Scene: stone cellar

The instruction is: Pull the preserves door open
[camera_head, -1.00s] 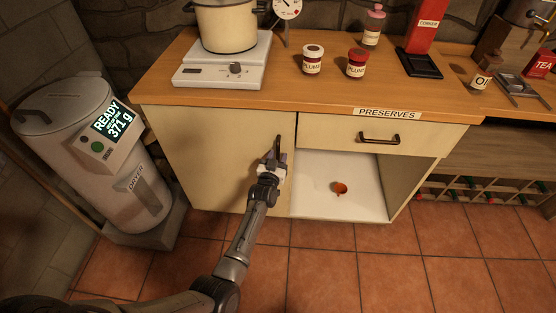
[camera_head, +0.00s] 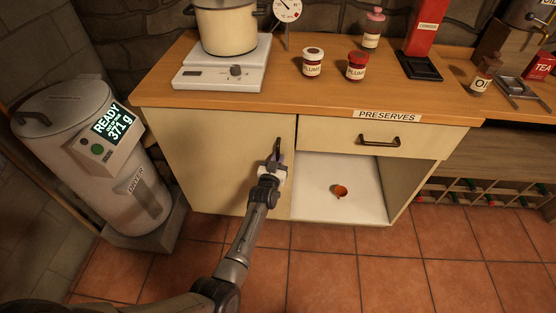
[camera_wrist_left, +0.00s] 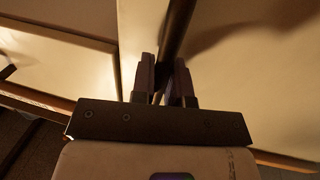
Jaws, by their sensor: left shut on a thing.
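The preserves cabinet has a cream door (camera_head: 225,155) on its left side, with a dark upright bar handle (camera_head: 278,146) near its right edge. The door looks shut or nearly so; I cannot tell whether there is a small gap. My left gripper (camera_head: 273,165) is at the handle, shut on its lower part. In the left wrist view the two fingers (camera_wrist_left: 168,82) close around the dark handle (camera_wrist_left: 177,28), in front of the cream door (camera_wrist_left: 245,85). The PRESERVES label (camera_head: 387,115) is on the counter edge. My right gripper is not in view.
Right of the door are a drawer (camera_head: 340,132) and an open white bay with a small orange-brown cup (camera_head: 340,191). A pot (camera_head: 226,28) and jars stand on the counter. Tiled floor in front is clear.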

